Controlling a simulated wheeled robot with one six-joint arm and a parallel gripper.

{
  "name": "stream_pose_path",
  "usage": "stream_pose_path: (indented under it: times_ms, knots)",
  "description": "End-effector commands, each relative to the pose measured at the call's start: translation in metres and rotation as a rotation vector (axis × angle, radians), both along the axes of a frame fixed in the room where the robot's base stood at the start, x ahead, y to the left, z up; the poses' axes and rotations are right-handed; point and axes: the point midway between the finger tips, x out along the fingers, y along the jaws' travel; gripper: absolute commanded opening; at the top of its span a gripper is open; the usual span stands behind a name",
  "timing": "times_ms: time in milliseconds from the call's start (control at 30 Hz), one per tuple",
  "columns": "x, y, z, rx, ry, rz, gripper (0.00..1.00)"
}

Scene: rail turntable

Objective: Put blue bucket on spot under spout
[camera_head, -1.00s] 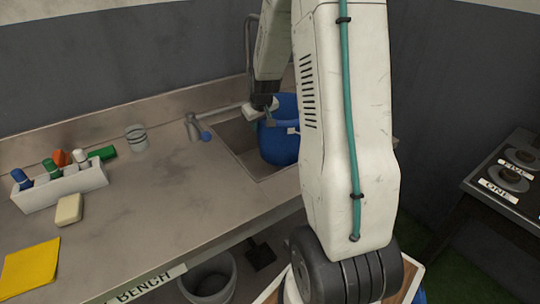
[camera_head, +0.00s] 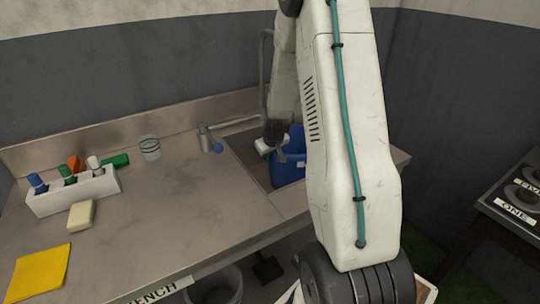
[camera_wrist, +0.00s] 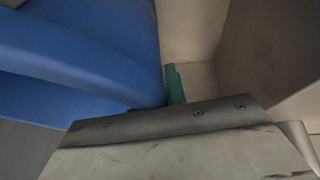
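The blue bucket (camera_head: 291,158) is low in the sink basin, partly behind my arm in the head view. It fills the upper left of the wrist view (camera_wrist: 80,50). My gripper (camera_head: 277,149) is at the bucket's near left side. In the wrist view one green finger (camera_wrist: 175,84) shows against the bucket's edge; the other is hidden. The gripper appears shut on the bucket.
The tap has a blue knob (camera_head: 218,147) left of the sink (camera_head: 247,163). The bench middle is clear.

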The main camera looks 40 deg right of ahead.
Motion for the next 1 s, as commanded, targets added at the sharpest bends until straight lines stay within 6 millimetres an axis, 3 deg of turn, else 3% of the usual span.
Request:
stream_pose_path:
  times_ms: [33,100,467,1000]
  knots:
    - [0.0,0.0,0.0,0.0,0.0,0.0,0.24]
    - [0.0,0.0,0.0,0.0,0.0,0.0,0.35]
    - [-0.001,0.001,0.007,0.001,0.0,-0.002,0.35]
    - [-0.036,0.02,0.097,-0.001,-0.002,-0.001,0.35]
